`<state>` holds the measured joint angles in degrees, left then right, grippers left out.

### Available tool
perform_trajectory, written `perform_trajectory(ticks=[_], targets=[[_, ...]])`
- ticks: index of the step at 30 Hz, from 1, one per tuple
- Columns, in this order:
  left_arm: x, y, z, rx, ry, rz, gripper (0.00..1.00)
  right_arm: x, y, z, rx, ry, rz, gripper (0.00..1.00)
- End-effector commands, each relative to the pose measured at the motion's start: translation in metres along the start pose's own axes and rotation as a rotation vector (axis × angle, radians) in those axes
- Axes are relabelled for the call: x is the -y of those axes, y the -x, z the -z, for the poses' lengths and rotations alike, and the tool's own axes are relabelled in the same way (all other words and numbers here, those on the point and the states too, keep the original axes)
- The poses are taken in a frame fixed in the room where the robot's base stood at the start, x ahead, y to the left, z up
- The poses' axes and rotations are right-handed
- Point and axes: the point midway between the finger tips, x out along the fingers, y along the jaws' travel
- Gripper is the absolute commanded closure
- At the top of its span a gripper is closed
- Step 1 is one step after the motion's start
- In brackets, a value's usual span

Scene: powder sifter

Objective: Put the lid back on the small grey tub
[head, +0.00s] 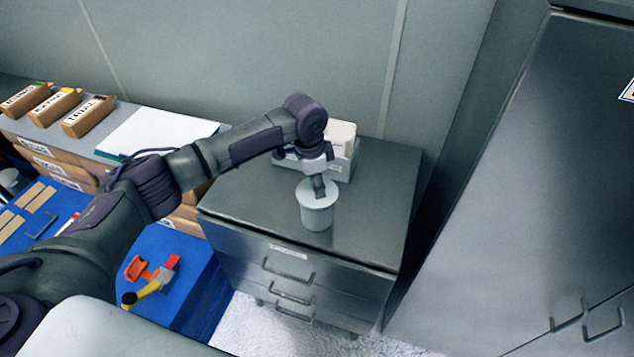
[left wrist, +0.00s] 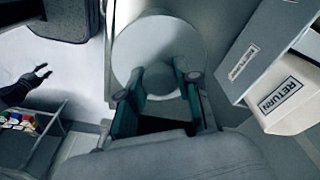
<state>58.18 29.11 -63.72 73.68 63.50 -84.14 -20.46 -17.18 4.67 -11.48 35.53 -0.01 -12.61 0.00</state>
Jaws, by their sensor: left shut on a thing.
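The small grey tub (head: 317,218) stands upright on the steel drawer cabinet in the head view. Its pale round lid (head: 306,194) is over the tub's mouth and looks level with the rim. I cannot tell whether it is fully seated. My left gripper (head: 319,187) reaches down from above and is shut on the lid.
A grey bin (head: 342,167) with white boxes labelled RETURN (left wrist: 285,103) stands right behind the tub. The cabinet top (head: 378,205) is clear to the right. Wooden labelled boxes (head: 88,117) and a white sheet (head: 158,132) lie on the left counter.

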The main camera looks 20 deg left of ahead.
Motion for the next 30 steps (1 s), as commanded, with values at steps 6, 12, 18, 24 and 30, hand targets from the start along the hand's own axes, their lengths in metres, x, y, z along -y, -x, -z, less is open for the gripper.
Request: perform_trajectory(ticks=[6, 12, 18, 24, 30], targets=[[-0.0002, 0.0006, 0.0002, 0.000, 0.000, 0.000, 1.00, -0.0002, 0.0019, 0.0000, 0.000, 0.000, 0.000, 0.60], [-0.0004, 0.0006, 0.0002, 0.000, 0.001, -0.001, 1.00, -0.0003, 0.0062, 0.0003, 0.000, -0.001, 0.000, 0.60], [-0.0005, -0.0004, 0.0001, 0.000, 0.001, -0.001, 1.00, -0.0003, 0.0084, 0.0005, 0.000, -0.001, 0.000, 0.60], [-0.0003, -0.0007, 0.0000, 0.000, 0.000, -0.001, 1.00, -0.0002, 0.0080, 0.0004, 0.000, -0.001, 0.000, 0.60], [-0.0003, -0.0006, 0.0000, 0.000, 0.000, 0.000, 0.59, -0.0001, 0.0080, 0.0005, 0.000, -0.001, 0.000, 0.60]])
